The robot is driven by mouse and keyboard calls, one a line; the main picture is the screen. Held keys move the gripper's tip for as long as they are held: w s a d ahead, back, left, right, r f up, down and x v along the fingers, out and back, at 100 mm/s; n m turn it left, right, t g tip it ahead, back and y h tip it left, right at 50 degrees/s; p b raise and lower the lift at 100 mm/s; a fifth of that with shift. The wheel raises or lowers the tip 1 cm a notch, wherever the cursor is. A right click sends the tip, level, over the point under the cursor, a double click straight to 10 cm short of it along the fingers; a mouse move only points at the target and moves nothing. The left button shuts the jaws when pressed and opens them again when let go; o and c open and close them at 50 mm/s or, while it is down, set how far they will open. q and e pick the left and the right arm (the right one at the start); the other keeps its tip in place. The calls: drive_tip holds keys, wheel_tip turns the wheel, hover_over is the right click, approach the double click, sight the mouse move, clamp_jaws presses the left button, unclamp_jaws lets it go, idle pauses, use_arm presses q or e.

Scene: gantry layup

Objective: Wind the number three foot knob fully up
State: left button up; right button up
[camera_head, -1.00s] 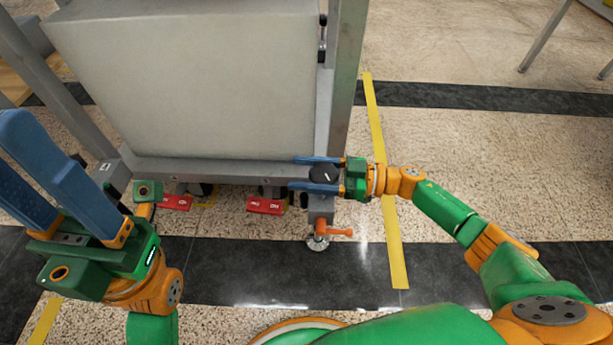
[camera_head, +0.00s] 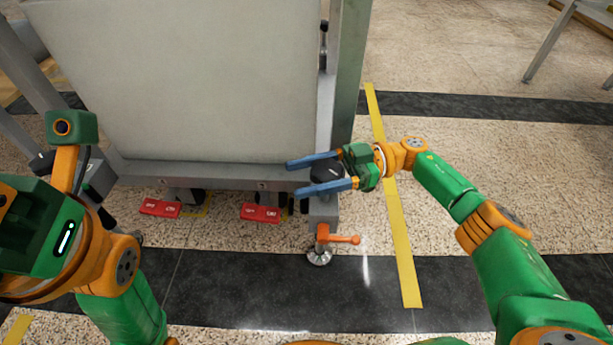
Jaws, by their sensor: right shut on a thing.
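A dark round foot knob (camera_head: 325,172) sits on top of the corner foot at the right end of the grey frame. My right gripper (camera_head: 295,179) reaches in from the right, with its two blue fingers on either side of this knob, shut on it. The foot's metal pad (camera_head: 319,256) stands on the floor below, with an orange lever (camera_head: 338,239) just above it. No number shows on the knob. My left gripper (camera_head: 45,225) is at the left edge; its body shows, but its fingers are out of the picture.
A large grey panel (camera_head: 180,80) stands on the frame (camera_head: 220,177). Two red pedals (camera_head: 262,213) (camera_head: 160,208) hang at casters below it. Another dark knob (camera_head: 42,162) is at the left corner. Yellow tape (camera_head: 395,210) crosses the open floor on the right.

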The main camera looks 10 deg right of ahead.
sight(341, 170)
drive_tip(key=o, duration=1.4)
drive_tip(key=d, duration=0.2)
drive_tip(key=d+b, duration=0.1)
drive_tip(key=d, duration=0.2)
drive_tip(key=shift+w+d+f+b, duration=0.2)
drive_tip(key=shift+d+f+b, duration=0.05)
drive_tip(key=shift+d+b, duration=0.1)
drive_tip(key=shift+d, duration=0.35)
drive_tip(key=shift+d+r, duration=0.25)
drive_tip(key=shift+d, duration=0.05)
